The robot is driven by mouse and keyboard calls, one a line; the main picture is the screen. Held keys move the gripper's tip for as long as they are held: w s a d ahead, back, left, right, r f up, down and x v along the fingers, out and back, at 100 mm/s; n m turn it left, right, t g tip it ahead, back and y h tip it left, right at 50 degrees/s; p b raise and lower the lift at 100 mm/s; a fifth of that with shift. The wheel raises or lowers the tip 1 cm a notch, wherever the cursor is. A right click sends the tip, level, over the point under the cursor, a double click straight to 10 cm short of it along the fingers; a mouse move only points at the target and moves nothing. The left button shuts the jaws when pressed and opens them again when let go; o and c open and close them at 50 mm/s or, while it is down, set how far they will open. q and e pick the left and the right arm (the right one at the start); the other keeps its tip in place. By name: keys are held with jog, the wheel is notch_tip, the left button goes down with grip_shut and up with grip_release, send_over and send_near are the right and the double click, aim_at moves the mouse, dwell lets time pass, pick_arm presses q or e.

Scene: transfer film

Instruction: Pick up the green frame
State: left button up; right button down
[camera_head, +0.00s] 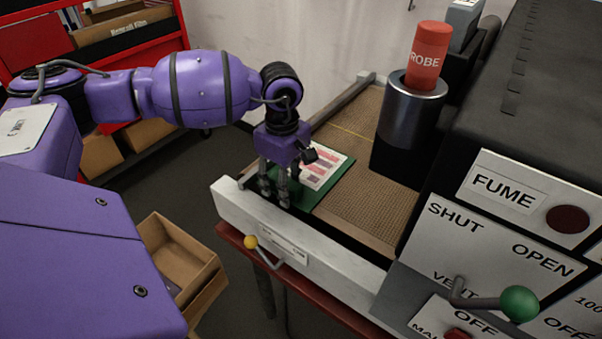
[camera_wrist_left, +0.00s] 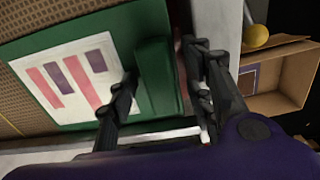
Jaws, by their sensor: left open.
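The green frame (camera_head: 306,198) lies flat at the near left end of the brown mesh bed, with a white sheet (camera_head: 325,166) of red and purple blocks on it. My left gripper (camera_head: 275,193) points down over the frame's near-left edge and partly hides it. In the left wrist view, the green frame (camera_wrist_left: 60,22) has a raised green bar (camera_wrist_left: 156,80) along one side. The open fingers of the left gripper (camera_wrist_left: 160,62) stand on either side of this bar. Whether they touch it is unclear. My right gripper is not in view.
A white rail (camera_head: 300,250) with a yellow-knobbed lever (camera_head: 250,242) edges the bed. A metal cylinder with a red top (camera_head: 428,55) stands beyond. A control panel with a green-knobbed lever (camera_head: 520,304) is at right. An open cardboard box (camera_head: 205,290) sits below.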

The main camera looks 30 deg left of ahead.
pick_arm(q)
grip_shut()
dwell(0.3)
